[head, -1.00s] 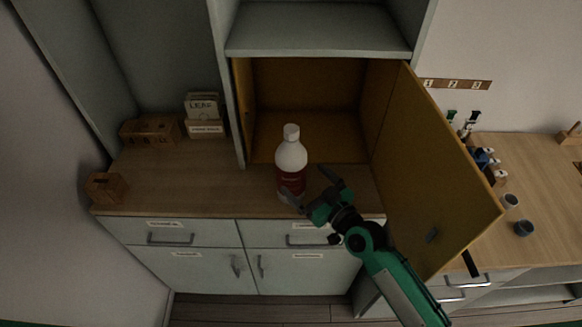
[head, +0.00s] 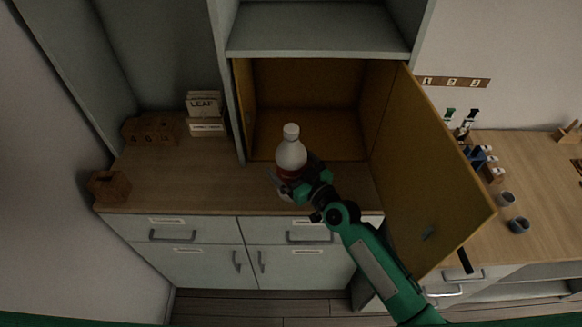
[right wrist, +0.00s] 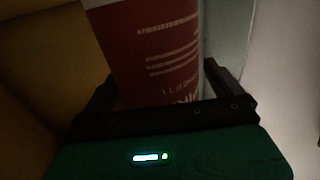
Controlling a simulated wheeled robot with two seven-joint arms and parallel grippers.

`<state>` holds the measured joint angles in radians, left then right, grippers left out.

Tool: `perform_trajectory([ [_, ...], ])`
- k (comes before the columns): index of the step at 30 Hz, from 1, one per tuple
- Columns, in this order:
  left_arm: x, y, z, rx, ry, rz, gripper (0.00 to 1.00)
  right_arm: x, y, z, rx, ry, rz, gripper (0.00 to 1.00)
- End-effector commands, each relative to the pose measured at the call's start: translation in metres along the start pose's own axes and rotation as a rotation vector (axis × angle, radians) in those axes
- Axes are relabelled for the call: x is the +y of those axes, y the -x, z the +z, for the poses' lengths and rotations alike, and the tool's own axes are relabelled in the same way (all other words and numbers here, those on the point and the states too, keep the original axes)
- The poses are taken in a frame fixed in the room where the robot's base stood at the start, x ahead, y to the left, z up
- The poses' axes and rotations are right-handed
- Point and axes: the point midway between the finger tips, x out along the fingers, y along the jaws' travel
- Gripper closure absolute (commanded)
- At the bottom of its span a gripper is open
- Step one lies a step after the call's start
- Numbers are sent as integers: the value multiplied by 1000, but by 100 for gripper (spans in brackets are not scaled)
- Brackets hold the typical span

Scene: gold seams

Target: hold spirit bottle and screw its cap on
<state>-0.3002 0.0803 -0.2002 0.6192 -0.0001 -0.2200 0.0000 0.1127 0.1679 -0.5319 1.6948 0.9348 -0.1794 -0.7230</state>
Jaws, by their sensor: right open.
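The spirit bottle (head: 291,153) stands upright on the wooden counter in front of the open cupboard. It is white with a red label, and a white cap (head: 291,130) sits on its top; I cannot tell how tight. My right gripper (head: 294,178) comes from the lower right with its fingers either side of the bottle's lower part. In the right wrist view the red label (right wrist: 160,50) fills the space between the open fingers (right wrist: 160,88). I cannot tell whether either finger touches the bottle. My left gripper is not in view.
The yellow cupboard door (head: 435,170) stands open to the right, close to my right arm. Wooden blocks (head: 150,131) and a card holder labelled LEAF (head: 205,112) stand at the back left. Another wooden block (head: 109,186) is at the left counter edge. The counter left of the bottle is clear.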

Motion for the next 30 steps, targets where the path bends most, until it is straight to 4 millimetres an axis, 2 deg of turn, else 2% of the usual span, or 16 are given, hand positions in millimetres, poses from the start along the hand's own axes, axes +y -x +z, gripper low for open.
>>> perform_trajectory([
  [9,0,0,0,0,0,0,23,0,0,0,0,0,0,6],
  [18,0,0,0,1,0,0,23,0,0,0,0,0,0,64],
  [21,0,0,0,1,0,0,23,0,0,-3,5,1,1,81],
  [30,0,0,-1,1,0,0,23,0,0,-5,6,0,0,81],
])
